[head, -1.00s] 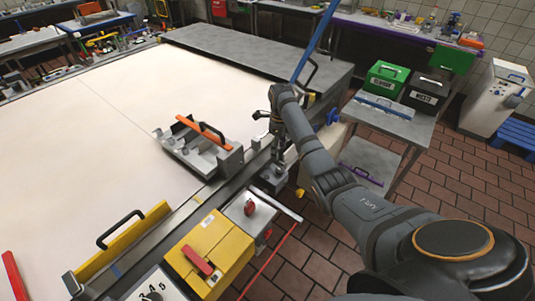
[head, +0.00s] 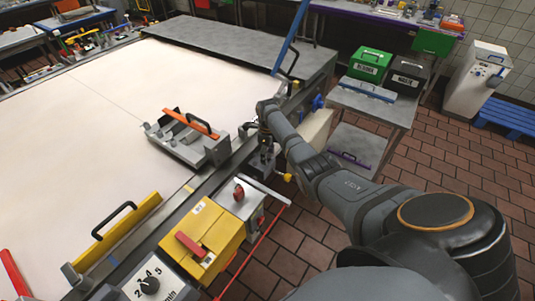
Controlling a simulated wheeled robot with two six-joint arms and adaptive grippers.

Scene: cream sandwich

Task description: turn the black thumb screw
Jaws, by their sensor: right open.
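My right arm reaches in from the lower right, and my right gripper (head: 262,156) points down at the conveyor's near side rail. It is small and dark in the head view, and it is open. It is just right of the grey metal bracket unit (head: 190,140) with the orange bar. I cannot make out the black thumb screw for sure; it may be small or hidden by the gripper and arm. My left gripper is not in view.
The white conveyor belt (head: 100,130) fills the left. A yellow box with a red handle (head: 203,240) and a panel with a black numbered dial (head: 149,286) are along the near side. Green (head: 370,63) and black (head: 409,74) bins stand on a grey table.

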